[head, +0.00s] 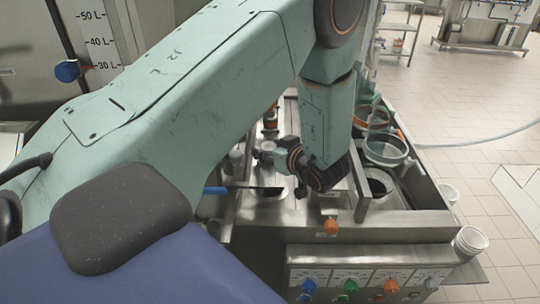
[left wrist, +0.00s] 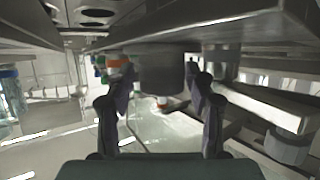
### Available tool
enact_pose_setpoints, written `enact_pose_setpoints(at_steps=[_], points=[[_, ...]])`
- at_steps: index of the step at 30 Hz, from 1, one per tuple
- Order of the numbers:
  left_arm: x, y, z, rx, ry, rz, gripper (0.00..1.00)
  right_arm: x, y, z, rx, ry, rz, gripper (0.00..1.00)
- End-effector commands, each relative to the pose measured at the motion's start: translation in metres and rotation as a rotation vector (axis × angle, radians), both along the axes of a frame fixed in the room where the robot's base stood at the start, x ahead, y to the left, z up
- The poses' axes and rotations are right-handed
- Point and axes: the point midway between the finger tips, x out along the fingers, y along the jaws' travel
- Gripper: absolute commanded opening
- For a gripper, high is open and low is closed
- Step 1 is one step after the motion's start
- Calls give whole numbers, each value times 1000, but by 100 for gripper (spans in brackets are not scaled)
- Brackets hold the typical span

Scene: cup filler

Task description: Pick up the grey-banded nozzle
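In the left wrist view my left gripper (left wrist: 160,82) is open, with a dark finger on each side. A plain grey cylinder (left wrist: 162,68) shows between and beyond the fingertips. I cannot tell whether they touch it, or whether it is the grey-banded nozzle. In the head view my left gripper (head: 298,188) is small and partly hidden by my wrist, low over the metal station. No grey band can be made out clearly in either view. My right gripper is not in view.
The metal station (head: 400,224) has raised edges and a front panel with coloured knobs (head: 350,287). A blue-handled tool (head: 228,190) lies left of my gripper. White cups (head: 470,241) stand at the right corner.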

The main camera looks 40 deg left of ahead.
Motion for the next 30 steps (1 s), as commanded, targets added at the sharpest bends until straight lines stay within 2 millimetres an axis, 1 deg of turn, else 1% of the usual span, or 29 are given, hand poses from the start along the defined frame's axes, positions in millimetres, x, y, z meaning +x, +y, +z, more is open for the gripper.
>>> enact_pose_setpoints(at_steps=[1,2,18,28,30], points=[[0,0,0,0,0,1,48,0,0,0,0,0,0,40],[0,0,0,0,0,1,45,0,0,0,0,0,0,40],[0,0,1,1,-1,0,0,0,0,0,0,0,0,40],[1,0,2,2,-3,0,0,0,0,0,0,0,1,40],[1,0,5,2,-4,0,0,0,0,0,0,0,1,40]])
